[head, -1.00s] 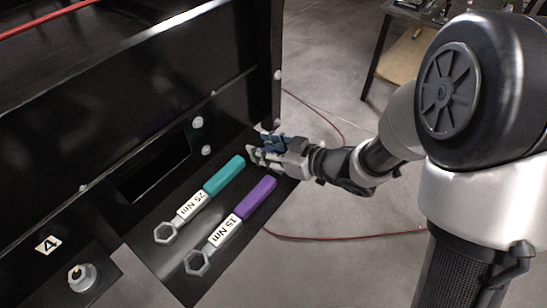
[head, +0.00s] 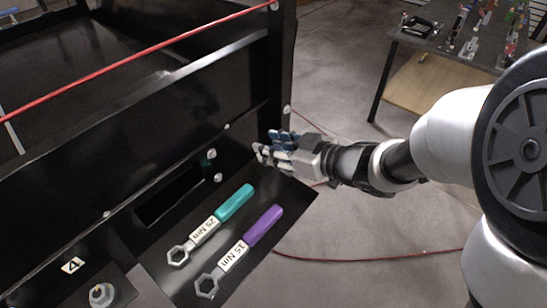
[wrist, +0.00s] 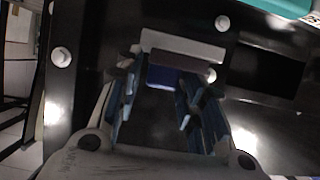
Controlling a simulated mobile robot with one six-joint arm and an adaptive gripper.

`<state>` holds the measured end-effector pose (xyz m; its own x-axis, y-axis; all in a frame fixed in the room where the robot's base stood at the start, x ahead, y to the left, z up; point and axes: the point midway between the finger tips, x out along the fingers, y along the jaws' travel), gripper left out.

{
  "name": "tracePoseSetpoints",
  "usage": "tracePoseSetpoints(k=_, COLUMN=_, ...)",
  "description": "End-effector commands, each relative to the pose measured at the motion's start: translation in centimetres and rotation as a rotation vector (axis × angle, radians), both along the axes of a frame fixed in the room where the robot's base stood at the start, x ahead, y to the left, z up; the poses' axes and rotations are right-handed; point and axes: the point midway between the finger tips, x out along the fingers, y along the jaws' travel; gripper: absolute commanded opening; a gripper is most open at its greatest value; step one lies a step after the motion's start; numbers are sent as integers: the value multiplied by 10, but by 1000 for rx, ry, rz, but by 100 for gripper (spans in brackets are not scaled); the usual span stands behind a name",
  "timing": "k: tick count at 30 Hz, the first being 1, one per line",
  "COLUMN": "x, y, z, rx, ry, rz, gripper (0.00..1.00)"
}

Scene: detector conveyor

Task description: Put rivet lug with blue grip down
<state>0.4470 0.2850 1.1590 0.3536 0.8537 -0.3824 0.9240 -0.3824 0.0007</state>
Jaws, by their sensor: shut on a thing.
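My gripper (head: 272,148) is over the far right end of a black shelf (head: 290,198), beside a black panel. In the wrist view, my gripper (wrist: 160,105) is shut on the rivet lug with blue grip. The lug's blue grip (wrist: 163,77) shows between the blue-grey finger pads, with a pale grey bar (wrist: 180,45) across its far side. In the head view the fingers mostly hide the lug. I cannot tell whether it touches the panel.
A teal 25 Nm wrench (head: 232,204) and a purple 15 Nm wrench (head: 262,225) lie on the shelf. A nut (head: 101,294) sits near the label 4 (head: 73,265). A red cable (head: 375,257) lies on the floor. A table (head: 470,45) with several items stands at the back right.

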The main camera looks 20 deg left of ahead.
Motion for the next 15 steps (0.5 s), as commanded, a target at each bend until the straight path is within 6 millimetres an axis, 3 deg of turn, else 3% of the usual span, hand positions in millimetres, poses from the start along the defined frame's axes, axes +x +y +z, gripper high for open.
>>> tracePoseSetpoints(k=1, x=0, y=0, z=23, rx=2, ry=-6, rz=1, gripper=3)
tracePoseSetpoints(k=6, x=0, y=0, z=60, rx=1, ry=-4, rz=0, gripper=3)
tracePoseSetpoints(k=15, x=0, y=0, z=86, rx=1, ry=0, rz=0, gripper=3)
